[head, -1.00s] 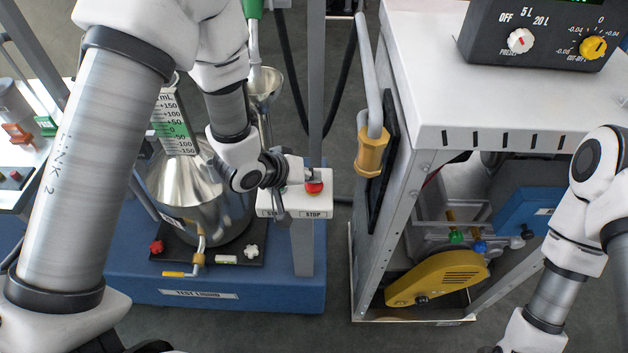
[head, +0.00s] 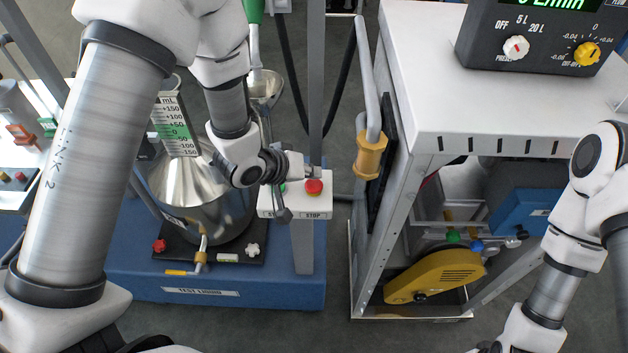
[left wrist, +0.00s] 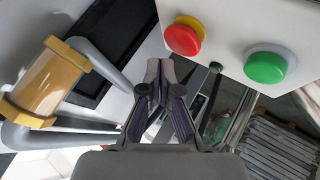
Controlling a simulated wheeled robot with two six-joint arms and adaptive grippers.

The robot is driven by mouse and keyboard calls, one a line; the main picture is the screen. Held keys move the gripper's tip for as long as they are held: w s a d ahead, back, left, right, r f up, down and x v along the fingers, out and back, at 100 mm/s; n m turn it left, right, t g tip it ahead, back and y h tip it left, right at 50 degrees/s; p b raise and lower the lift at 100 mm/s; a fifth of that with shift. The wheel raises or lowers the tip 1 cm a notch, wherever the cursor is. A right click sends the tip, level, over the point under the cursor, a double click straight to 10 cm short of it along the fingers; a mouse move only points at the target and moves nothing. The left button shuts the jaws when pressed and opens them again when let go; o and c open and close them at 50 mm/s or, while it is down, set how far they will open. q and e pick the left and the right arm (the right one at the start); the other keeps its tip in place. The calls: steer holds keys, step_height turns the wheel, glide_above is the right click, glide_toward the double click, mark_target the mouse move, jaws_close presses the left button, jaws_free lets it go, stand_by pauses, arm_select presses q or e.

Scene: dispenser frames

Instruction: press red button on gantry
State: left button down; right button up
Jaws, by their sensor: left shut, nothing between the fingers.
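The red button (head: 314,187) sits on top of a white box marked STOP (head: 314,213) on a grey post. A green button, mostly hidden by my gripper in the head view, sits left of it; it shows clearly in the left wrist view (left wrist: 267,65). The red button also shows there (left wrist: 183,37), at upper middle. My left gripper (head: 312,172) is just behind the red button in the head view, shut and empty. Its closed fingers (left wrist: 164,70) lie below the red button in the wrist view, apart from it in the picture; contact cannot be told. My right gripper is out of view.
A steel vessel (head: 205,195) with a scaled neck (head: 175,125) stands on the blue base left of the box. A yellow-gripped grey handle (head: 371,155) stands close right, beside a white cabinet (head: 440,85). A funnel (head: 265,88) hangs behind my left arm.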

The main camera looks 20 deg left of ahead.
mark_target(311, 185)
arm_select(q)
step_height(311, 185, up, 5)
steer(key=p, duration=0.4)
steer(key=shift+f, duration=0.15)
stand_by(0.5)
